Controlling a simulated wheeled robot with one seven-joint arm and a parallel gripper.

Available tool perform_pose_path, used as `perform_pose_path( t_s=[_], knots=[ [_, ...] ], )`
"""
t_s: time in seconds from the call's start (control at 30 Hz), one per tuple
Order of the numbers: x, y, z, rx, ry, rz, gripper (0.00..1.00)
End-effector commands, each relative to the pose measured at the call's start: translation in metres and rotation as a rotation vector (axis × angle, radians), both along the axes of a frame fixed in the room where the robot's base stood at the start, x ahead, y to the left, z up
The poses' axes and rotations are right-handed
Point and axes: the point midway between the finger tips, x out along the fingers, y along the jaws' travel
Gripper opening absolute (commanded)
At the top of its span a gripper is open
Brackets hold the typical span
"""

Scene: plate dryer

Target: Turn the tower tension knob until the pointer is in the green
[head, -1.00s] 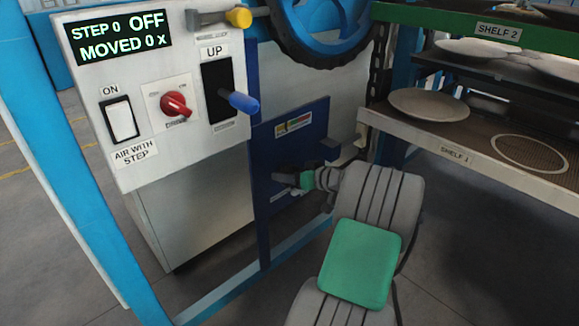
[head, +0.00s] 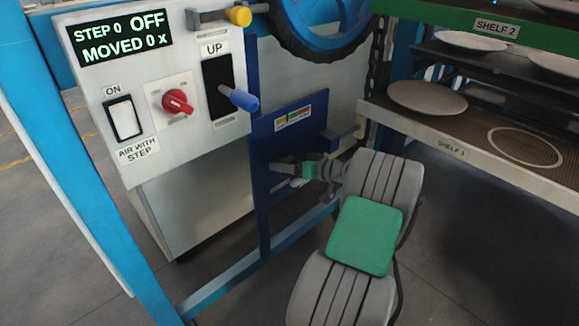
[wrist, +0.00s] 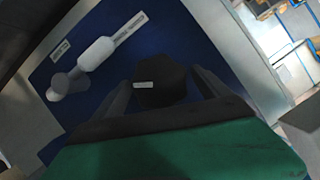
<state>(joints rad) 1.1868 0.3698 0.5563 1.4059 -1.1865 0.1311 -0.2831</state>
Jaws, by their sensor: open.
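The tension knob (wrist: 160,95) is a black, many-sided knob with a small pale mark, on a dark blue panel in the wrist view. My gripper (wrist: 162,78) is open, with one finger on each side of the knob; I cannot tell whether either touches it. In the head view my gripper (head: 284,170) is at the lower part of the blue panel (head: 262,150) and hides the knob. A coloured gauge strip (head: 294,117) with yellow, green and red sits above it. Its pointer is too small to make out.
A white handle (wrist: 95,53) with labels is beside the knob. Left of the panel is a control box (head: 150,90) with a red rotary switch (head: 177,102), a blue-tipped lever (head: 240,98) and a display reading "STEP 0 OFF, MOVED 0 x". Plate shelves (head: 470,147) stand at right.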

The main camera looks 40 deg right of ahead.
Motion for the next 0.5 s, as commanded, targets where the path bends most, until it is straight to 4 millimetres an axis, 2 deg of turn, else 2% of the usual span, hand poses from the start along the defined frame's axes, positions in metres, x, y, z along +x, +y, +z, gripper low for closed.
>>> perform_pose_path(
  t_s=[0.17,0.4,0.5],
  knots=[
    [-0.014,-0.004,0.008,-0.001,-0.001,-0.003,0.86],
    [-0.058,-0.013,0.025,-0.001,0.0,-0.005,0.86],
    [-0.069,-0.014,0.028,0.001,0.0,-0.002,0.86]
  ],
)
